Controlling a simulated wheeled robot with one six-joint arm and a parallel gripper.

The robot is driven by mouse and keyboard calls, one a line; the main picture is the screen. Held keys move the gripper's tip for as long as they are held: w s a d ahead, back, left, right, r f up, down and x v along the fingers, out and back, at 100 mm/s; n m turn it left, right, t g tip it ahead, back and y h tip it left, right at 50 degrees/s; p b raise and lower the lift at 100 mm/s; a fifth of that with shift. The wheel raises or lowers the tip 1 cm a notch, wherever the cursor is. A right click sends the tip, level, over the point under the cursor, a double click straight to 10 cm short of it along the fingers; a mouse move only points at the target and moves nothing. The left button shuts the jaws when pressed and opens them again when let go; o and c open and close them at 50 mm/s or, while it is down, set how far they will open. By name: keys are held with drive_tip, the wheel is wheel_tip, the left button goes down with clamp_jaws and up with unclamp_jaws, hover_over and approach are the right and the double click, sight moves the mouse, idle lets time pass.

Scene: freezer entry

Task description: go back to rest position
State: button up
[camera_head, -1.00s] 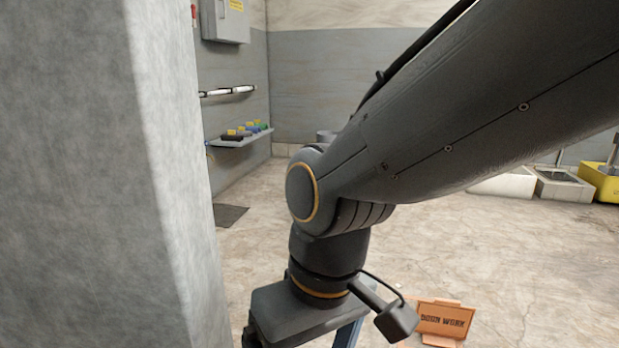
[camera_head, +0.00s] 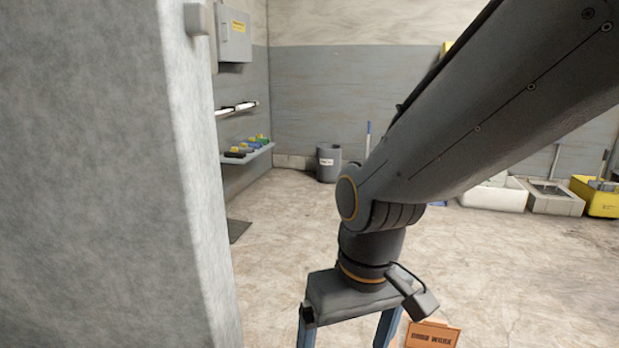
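My gripper (camera_head: 347,328) hangs from my dark grey arm at the bottom middle of the head view. Its two blue-grey fingers are spread wide apart, with bare floor showing between them. The fingertips are cut off by the bottom edge of the picture. Nothing shows between the visible parts of the fingers. My arm comes in from the upper right and bends down at an orange-ringed joint.
A large grey concrete wall or pillar (camera_head: 105,180) fills the left, near my arm. An orange-brown sign (camera_head: 432,335) stands on the floor right of my gripper. Behind are a wall shelf (camera_head: 247,152), a grey bin (camera_head: 328,163), a white tub (camera_head: 495,193) and a yellow tub (camera_head: 595,195). Mid-floor is clear.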

drive_tip(key=s+d+r+m+h+p, duration=0.1)
drive_tip(key=d+r+m+p, duration=0.3)
drive_tip(key=d+r+p, duration=1)
wheel_tip(320, 180, up, 4)
drive_tip(key=s+p, duration=0.1)
drive_tip(key=p, duration=0.7)
drive_tip(key=shift+s, duration=0.1)
